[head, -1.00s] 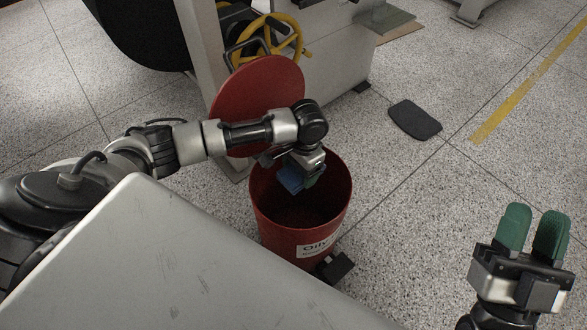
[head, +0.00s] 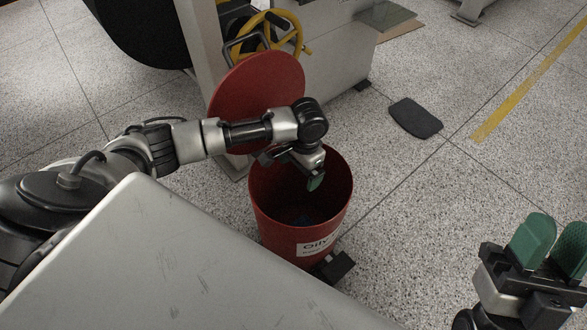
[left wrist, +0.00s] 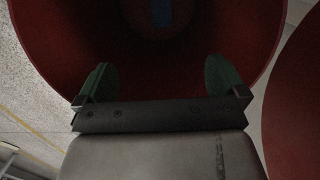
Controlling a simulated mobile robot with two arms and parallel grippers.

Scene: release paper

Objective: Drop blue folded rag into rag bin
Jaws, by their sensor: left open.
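The red rag bin (head: 262,205) stands open on the floor with a white "Oily" label on its front. The rag also shows as a small blue patch in the left wrist view (left wrist: 162,12). My left gripper (head: 314,182) is over the bin's mouth, open and empty. Its green fingers stand wide apart in the left wrist view (left wrist: 160,80), clear of the rag. My right gripper (head: 554,243) is at the lower right, empty, with its fingers apart.
The bin's round red lid (head: 255,82) is raised behind my left arm. A black pedal (head: 335,266) sticks out at the bin's foot. A black mat (head: 415,118) lies on the otherwise clear floor at right.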

